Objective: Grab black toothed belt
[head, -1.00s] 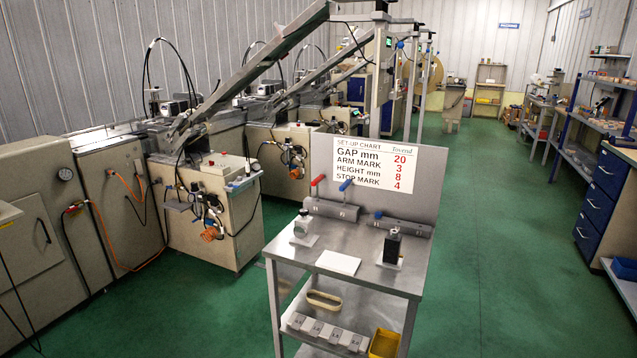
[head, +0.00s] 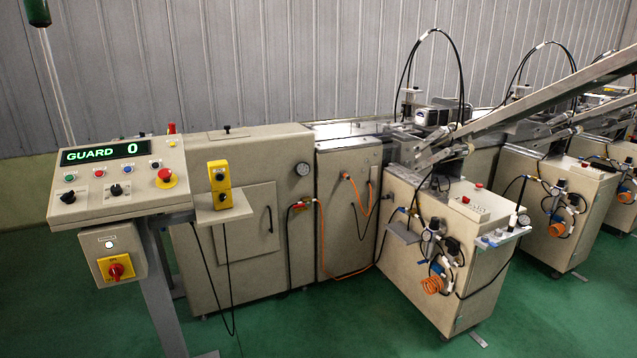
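I cannot make out a black toothed belt in the head view. Black hoses or cables arch over the machine units, and thin black cables hang below the yellow control box (head: 220,184); none shows teeth. The machine line (head: 255,215) is a row of beige cabinets along the wall. Neither of my grippers is in view.
A control panel (head: 120,184) with a green "GUARD 0" display stands at the left on a grey post. A red-and-yellow rotary switch (head: 116,267) is below it. A feeder cabinet (head: 445,255) juts out at the right. Green floor (head: 370,325) in front is clear.

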